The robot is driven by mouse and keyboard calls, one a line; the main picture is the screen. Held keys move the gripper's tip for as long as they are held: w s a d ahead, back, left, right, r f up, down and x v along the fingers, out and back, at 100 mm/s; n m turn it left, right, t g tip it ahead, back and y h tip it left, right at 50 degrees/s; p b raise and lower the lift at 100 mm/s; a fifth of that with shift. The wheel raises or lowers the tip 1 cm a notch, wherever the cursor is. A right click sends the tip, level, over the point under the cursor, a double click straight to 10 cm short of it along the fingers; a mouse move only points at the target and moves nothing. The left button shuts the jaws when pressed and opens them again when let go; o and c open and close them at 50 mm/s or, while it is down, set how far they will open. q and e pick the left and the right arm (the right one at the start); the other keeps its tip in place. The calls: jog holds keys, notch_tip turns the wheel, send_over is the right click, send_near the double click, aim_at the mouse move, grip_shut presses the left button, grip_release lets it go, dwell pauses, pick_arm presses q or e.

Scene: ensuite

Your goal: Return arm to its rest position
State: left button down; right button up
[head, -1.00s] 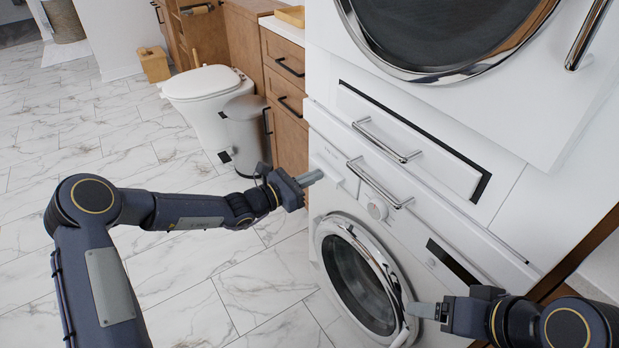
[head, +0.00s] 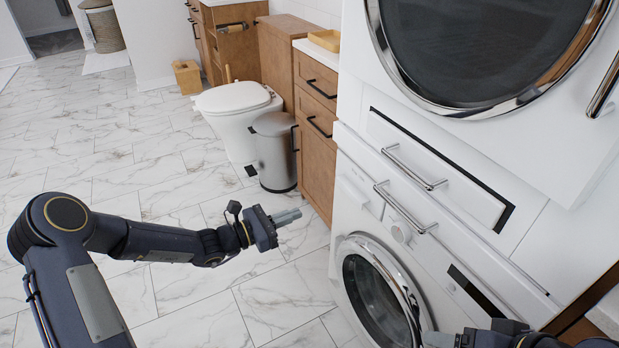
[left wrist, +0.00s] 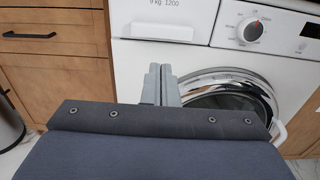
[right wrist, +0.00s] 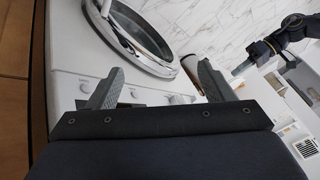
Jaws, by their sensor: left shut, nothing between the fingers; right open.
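My left gripper (head: 287,217) is over the marble floor, left of the front-loading washing machine (head: 347,200), shut and empty. In the left wrist view its two fingers (left wrist: 158,84) are together in front of the washer. My right gripper (head: 437,339) is at the bottom edge of the head view, in front of the washer's round door (head: 408,292), and partly cut off. In the right wrist view its fingers (right wrist: 160,88) are spread wide with nothing between them, and the washer front lies beyond them.
A dryer (head: 480,60) sits above the washer, with a drawer and bar handles (head: 415,168) between. A wooden cabinet (head: 315,112), a grey bin (head: 275,150) and a toilet (head: 235,110) stand behind the left gripper. The marble floor (head: 130,130) on the left is clear.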

pick_arm(q)
jog(key=s+r+m+g+y, duration=0.3)
jog(key=s+r+m+g, duration=0.45)
jog(key=s+m, duration=0.7)
jog(key=s+a+r+m+t+y, duration=0.15)
jog(key=s+a+m+y, duration=0.3)
jog(key=s, duration=0.45)
jog(key=s+a+m+t+y, duration=0.2)
jog(key=s+a+m+y, duration=0.3)
jog(key=s, duration=0.4)
notch_tip(320, 180, up, 20)
jog(key=a+h+p, duration=0.1)
jog(key=p, duration=1.9)
jog(key=shift+n, duration=0.4)
pick_arm(e)
notch_tip(320, 180, up, 20)
jog(key=shift+c, duration=0.7)
